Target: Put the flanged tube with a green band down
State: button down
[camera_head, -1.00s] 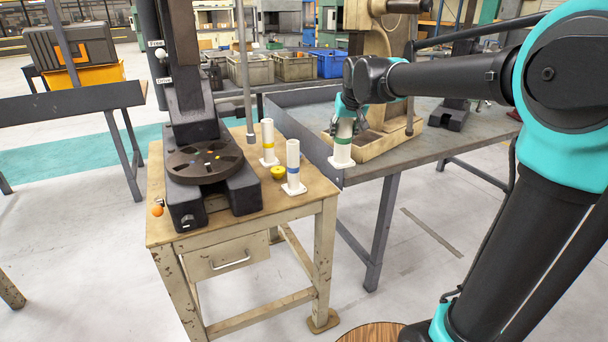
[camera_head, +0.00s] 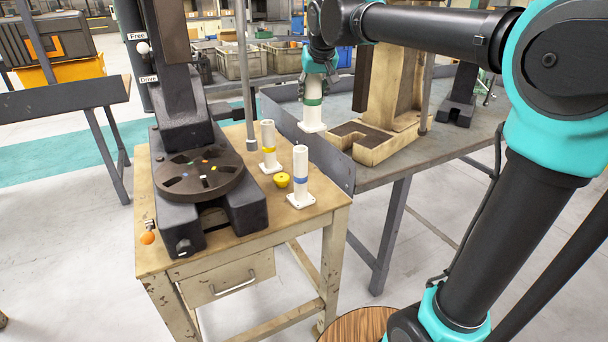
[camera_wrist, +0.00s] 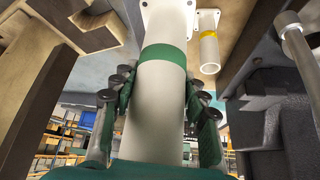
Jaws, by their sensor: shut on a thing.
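The flanged tube with a green band (camera_head: 313,105) is white and hangs upright, its square flange at the bottom. My gripper (camera_head: 315,80) is shut on its upper part and holds it in the air, by the gap between the wooden table (camera_head: 320,198) and the grey bench (camera_head: 400,158). In the wrist view, the tube (camera_wrist: 160,105) fills the middle, between the gripper's fingers (camera_wrist: 160,110). A flanged tube with a yellow band (camera_head: 269,138) and one with a blue band (camera_head: 301,165) stand upright on the wooden table.
A black arbor press with a round slotted plate (camera_head: 198,178) takes up the table's left side. A small yellow round part (camera_head: 282,180) lies between the standing tubes. A beige press (camera_head: 398,100) stands on the grey bench.

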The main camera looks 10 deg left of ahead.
jog(key=shift+w+a+f, duration=0.15)
jog(key=shift+w+f, duration=0.05)
notch_tip(320, 180, down, 20)
jog(key=shift+r, duration=0.2)
dwell(0.4)
jog(key=c, duration=0.8)
grip_release()
jog(key=shift+f, duration=0.1)
